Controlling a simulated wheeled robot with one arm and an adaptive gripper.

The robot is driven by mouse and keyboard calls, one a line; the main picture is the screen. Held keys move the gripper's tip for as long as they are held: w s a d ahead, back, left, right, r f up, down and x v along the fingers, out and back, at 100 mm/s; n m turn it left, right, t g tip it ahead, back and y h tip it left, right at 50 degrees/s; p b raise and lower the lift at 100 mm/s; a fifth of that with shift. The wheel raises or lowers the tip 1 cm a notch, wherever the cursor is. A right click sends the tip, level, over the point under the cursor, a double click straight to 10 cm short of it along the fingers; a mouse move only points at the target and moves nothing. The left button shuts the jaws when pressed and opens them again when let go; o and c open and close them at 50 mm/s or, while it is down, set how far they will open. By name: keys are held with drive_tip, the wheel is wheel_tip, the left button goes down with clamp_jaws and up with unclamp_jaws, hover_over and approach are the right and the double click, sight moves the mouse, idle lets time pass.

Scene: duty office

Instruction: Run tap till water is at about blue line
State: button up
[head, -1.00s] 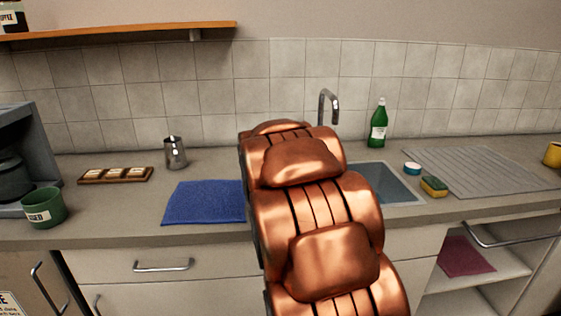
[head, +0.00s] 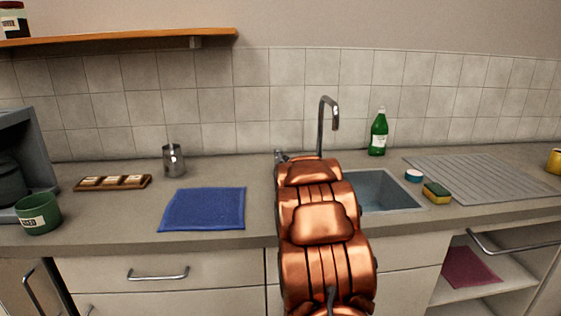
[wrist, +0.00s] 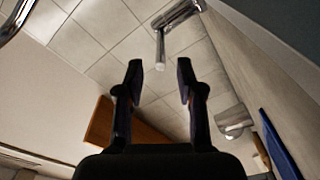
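The chrome tap (head: 329,112) stands behind the sink (head: 385,190), its spout curving over toward the basin. My arm hides part of the sink and the tap's lower end. My gripper (wrist: 160,75) is open in the wrist view, with nothing between its fingers. A chrome fitting (wrist: 178,14), apparently the tap's body, lies beyond the fingertips; a thin lever on it points toward the gap between them. Whether a finger touches it I cannot tell. A metal jug (head: 174,160) stands on the counter left of the sink. I see no water stream and no blue line.
A blue cloth (head: 204,208) lies left of my arm. A green bottle (head: 378,138), a small round tub (head: 413,176) and a sponge (head: 436,192) are around the sink. A ribbed drainer (head: 480,178) is at right; a green mug (head: 38,214) and wooden tray (head: 113,183) at left.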

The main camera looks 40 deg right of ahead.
sight(281, 159)
drive_tip(key=x, duration=0.4)
drive_tip(key=shift+w+d+f+p, duration=0.1)
drive_tip(key=shift+w+d+p, duration=0.05)
drive_tip(key=shift+w+p, duration=0.15)
drive_tip(key=shift+w+d, duration=0.25)
drive_tip(key=shift+w, duration=0.05)
clamp_jaws()
idle(0.4)
